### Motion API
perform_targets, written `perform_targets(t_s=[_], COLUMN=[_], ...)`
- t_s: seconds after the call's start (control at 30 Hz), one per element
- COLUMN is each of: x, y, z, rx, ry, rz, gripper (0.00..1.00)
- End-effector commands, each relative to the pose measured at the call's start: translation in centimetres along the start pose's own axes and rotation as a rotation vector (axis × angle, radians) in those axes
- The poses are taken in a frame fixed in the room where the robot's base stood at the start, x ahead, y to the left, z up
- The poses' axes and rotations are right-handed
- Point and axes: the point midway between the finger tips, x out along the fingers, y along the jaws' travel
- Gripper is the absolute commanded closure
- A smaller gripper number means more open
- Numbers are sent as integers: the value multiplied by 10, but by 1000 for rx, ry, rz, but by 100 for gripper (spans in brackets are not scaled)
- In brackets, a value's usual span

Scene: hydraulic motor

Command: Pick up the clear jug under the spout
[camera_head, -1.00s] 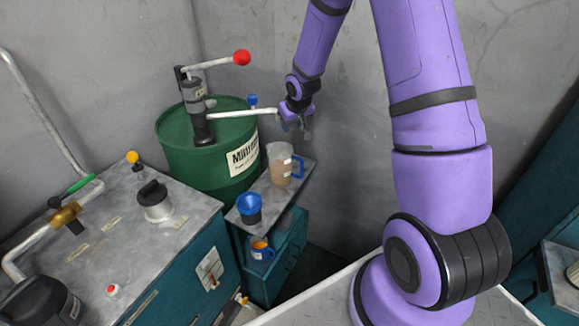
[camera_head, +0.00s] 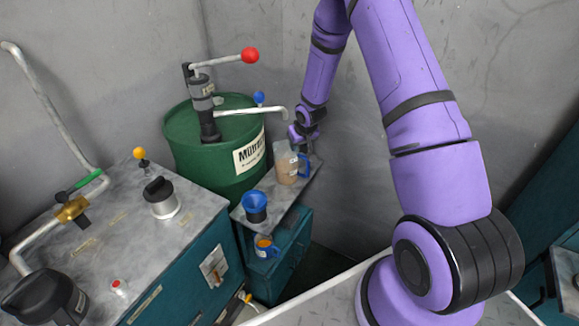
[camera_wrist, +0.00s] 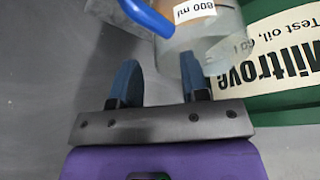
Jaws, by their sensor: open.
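The clear jug (camera_head: 287,168) with a blue handle and brownish contents stands on a grey shelf beside the green drum, below the end of the curved spout (camera_head: 262,110). In the wrist view the jug (camera_wrist: 205,40) shows at the top with an "800 ml" label, and its blue handle (camera_wrist: 147,17) reaches down toward my fingers. My gripper (camera_head: 304,146) is at the jug's upper right side, close to the handle. In the wrist view my gripper (camera_wrist: 157,82) has its two blue-tipped fingers apart, with nothing held between them. Whether a finger touches the jug cannot be told.
The green drum (camera_head: 190,150) with a pump and red-knobbed lever stands left of the jug. A teal cabinet (camera_head: 180,270) with valves is at left.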

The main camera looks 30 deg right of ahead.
Motion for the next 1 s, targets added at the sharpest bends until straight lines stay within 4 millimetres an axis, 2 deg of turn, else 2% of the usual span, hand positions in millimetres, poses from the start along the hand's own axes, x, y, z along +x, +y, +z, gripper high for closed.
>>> perform_targets(t_s=[0.33,0.67,0.7,0.87,1.0], x=[42,48,48,48,48], y=[-1,-1,-1,0,0], z=[0,-1,-1,-1,-1], rx=[-1,-1,-1,-1,-1], ry=[-2,0,0,0,0], rz=[0,0,0,0,0], gripper=[59,59,63,100,100])
